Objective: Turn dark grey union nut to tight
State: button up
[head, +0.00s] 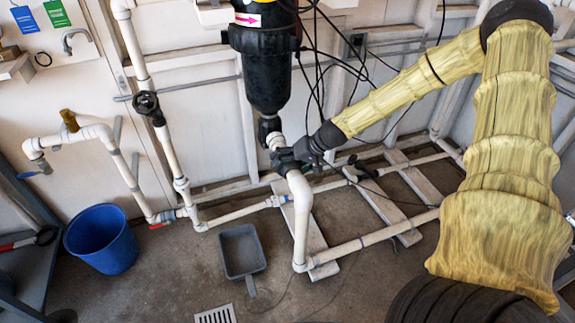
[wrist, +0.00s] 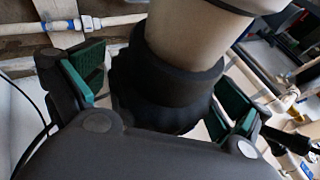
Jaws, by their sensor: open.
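The dark grey union nut (wrist: 165,88) sits around a pale pipe (wrist: 185,45) in the wrist view. It lies between the two green-padded fingers of my gripper (wrist: 162,90), with gaps visible on both sides. My gripper is open around the nut and does not visibly press on it. In the head view my gripper (head: 287,158) is at the pipe joint below the black reactor vessel (head: 266,65). There my gripper and the dark joint overlap, so the nut cannot be told apart clearly.
A white pipe (head: 301,215) bends down just below my gripper. Black cables (head: 318,60) hang beside the vessel, close to my arm. A blue bucket (head: 101,240) and a grey dustpan (head: 241,250) stand on the floor at left. Wooden slats (head: 385,205) lie under the pipes.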

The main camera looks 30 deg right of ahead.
jog(key=v, duration=1.2)
dwell(0.6)
dwell(0.4)
